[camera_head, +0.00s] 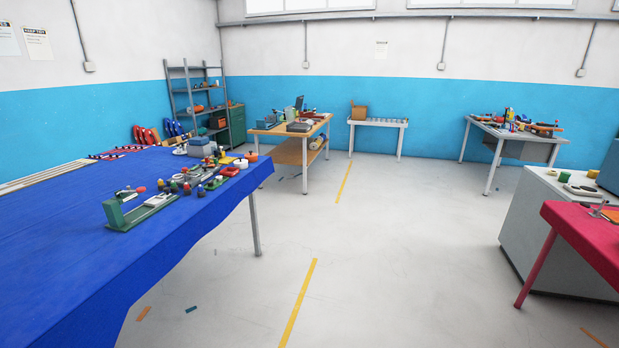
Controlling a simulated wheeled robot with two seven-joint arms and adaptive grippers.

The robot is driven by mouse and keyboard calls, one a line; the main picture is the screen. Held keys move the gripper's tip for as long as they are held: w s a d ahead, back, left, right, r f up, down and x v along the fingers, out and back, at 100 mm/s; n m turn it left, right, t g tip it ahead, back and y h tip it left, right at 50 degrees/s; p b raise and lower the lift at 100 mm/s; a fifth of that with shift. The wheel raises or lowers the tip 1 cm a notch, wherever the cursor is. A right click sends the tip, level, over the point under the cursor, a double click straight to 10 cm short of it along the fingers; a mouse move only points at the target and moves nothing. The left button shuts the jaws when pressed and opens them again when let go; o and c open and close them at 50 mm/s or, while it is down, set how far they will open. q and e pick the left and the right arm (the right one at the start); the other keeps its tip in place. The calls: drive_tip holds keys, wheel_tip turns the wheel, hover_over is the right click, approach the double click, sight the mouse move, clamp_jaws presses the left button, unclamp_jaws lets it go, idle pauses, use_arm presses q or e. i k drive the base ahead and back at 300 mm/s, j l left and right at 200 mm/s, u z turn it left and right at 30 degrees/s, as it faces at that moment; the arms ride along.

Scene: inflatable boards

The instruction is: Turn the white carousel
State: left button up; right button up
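I cannot clearly pick out a white carousel. A small round white item (180,151) lies at the far end of the blue-covered table (90,235) at left, too small to identify. A flat pale item (583,190) on the white cabinet (545,225) at right is also unclear. Neither of my grippers shows in the head view.
Small coloured parts and a green fixture (122,216) crowd the blue table's right side. A red-covered table (590,235) stands at right. The middle floor is clear.

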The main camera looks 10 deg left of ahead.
sight(184, 151)
drive_tip(key=i+z, duration=0.3)
drive_tip(key=i, duration=0.5)
drive_tip(key=i+u, duration=0.1)
drive_tip(key=i, duration=0.7)
drive_tip(key=i+u, duration=0.1)
drive_tip(key=i, duration=0.65)
drive_tip(key=i+l+u, duration=0.1)
drive_tip(key=i, duration=0.7)
drive_tip(key=i+l+u, duration=0.1)
drive_tip(key=i+u, duration=0.3)
drive_tip(key=i, duration=0.4)
drive_tip(key=i+u, duration=0.15)
drive_tip(key=i, duration=0.7)
drive_tip(key=i+z, duration=0.2)
drive_tip(key=i, duration=0.65)
drive_tip(key=i+u, duration=0.2)
drive_tip(key=i, duration=0.2)
drive_tip(key=i+l+u, duration=0.2)
drive_tip(key=i, duration=0.25)
